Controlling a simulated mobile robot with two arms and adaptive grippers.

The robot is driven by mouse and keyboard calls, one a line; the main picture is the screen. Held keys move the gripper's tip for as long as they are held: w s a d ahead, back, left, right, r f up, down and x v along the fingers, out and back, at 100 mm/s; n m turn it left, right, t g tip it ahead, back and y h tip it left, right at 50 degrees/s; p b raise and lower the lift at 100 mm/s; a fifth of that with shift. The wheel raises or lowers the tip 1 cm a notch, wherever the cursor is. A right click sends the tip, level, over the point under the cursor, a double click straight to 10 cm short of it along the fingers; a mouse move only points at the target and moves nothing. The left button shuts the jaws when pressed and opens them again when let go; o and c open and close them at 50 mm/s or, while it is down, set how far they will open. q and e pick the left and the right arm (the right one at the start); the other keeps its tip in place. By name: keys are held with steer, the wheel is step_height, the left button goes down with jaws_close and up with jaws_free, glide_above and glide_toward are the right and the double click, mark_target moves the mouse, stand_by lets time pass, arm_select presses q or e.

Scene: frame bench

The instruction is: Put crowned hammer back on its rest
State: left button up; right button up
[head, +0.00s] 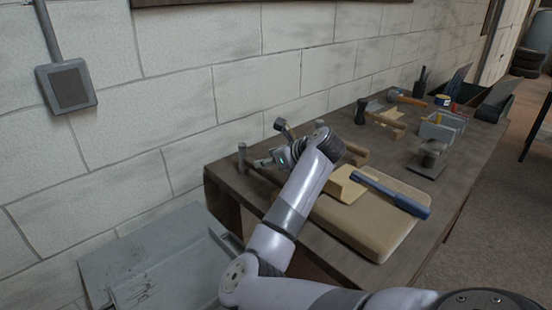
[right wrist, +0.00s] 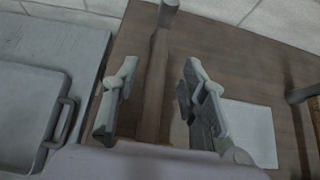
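A hammer with a dark head (head: 243,156) lies at the left end of the bench. The right wrist view shows its head (right wrist: 169,5) at the top, with the brown handle running down between my fingers. My right gripper (head: 270,145) is above this end of the bench. In the wrist view its fingers (right wrist: 158,92) are spread, with visible gaps on both sides of the handle. Another hammer (head: 352,150) lies behind my wrist, partly hidden. I cannot tell which hammer is the crowned one, and I cannot make out its rest. My left gripper is not in view.
A tan pad (head: 375,235) carries a light block (head: 343,187) and a blue-handled tool (head: 390,193). More hammers and tools stand farther along the bench. A grey metal tray (head: 165,265) is left of the bench. A pale rectangle (right wrist: 247,130) lies right of my fingers.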

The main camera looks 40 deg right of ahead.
steer(key=shift+v, duration=2)
steer(key=shift+w, duration=0.1)
